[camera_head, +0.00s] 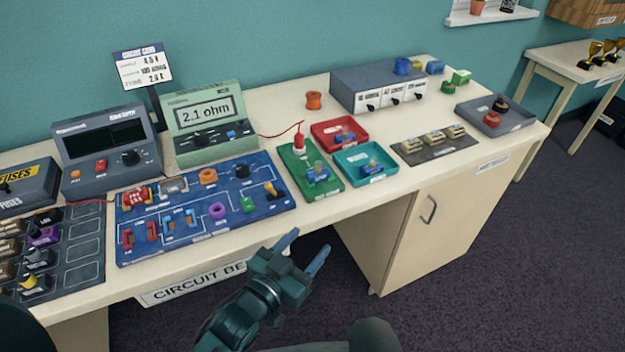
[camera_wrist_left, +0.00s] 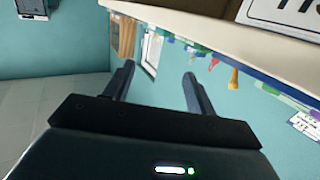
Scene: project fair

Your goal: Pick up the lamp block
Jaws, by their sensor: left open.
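My left gripper (camera_head: 304,249) is open and empty in front of the bench's front edge, below the blue circuit board (camera_head: 190,245). Its two spread fingers also show in the left wrist view (camera_wrist_left: 159,73), with nothing between them. No block is clearly labelled as the lamp block at this size. My right gripper is not in view.
The bench (camera_head: 250,101) also bears a green ohm meter (camera_head: 206,122), a dark grey supply unit (camera_head: 105,150), a grey box with knobs (camera_head: 376,88) and a dark parts mat (camera_head: 75,262). A cabinet (camera_head: 450,225) stands under the bench's right part. Open floor lies in front.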

